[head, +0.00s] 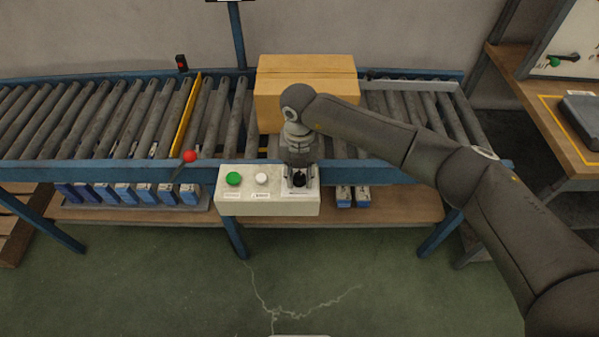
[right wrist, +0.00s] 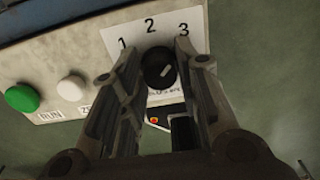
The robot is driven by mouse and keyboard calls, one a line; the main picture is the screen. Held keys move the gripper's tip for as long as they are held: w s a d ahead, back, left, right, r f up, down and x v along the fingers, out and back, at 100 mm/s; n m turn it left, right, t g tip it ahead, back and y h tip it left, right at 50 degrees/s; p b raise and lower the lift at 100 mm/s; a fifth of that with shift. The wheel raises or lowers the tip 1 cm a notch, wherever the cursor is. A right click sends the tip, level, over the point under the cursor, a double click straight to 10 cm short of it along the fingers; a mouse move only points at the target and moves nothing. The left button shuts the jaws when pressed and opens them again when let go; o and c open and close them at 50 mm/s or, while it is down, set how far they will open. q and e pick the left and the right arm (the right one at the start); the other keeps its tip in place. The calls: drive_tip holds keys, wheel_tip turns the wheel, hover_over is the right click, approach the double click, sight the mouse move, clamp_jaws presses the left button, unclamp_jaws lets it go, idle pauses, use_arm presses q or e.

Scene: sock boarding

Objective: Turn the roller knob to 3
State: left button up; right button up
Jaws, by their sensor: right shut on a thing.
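The black roller knob (right wrist: 158,68) sits on the control box below the printed numbers 1, 2 and 3. Its pale mark slants up and right, roughly toward the 3. My right gripper (head: 299,180) points down at the right end of the box, and its two fingers stand on either side of the knob, shut on it. The right wrist view shows the fingers (right wrist: 156,62) left and right of the knob. In the head view the knob (head: 299,179) is partly hidden between the fingers. My left gripper is not in view.
The pale control box (head: 265,208) also has a green button (head: 233,179) and a white button (head: 262,179). A cardboard box (head: 300,75) stands on the roller conveyor (head: 110,110) behind. A red ball-topped lever (head: 190,156) is to the left. Blue boxes lie on the shelf below.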

sight(300, 175)
drive_tip(key=o, duration=1)
drive_tip(key=shift+o, duration=0.2)
wheel_tip(300, 175, up, 12)
idle(0.4)
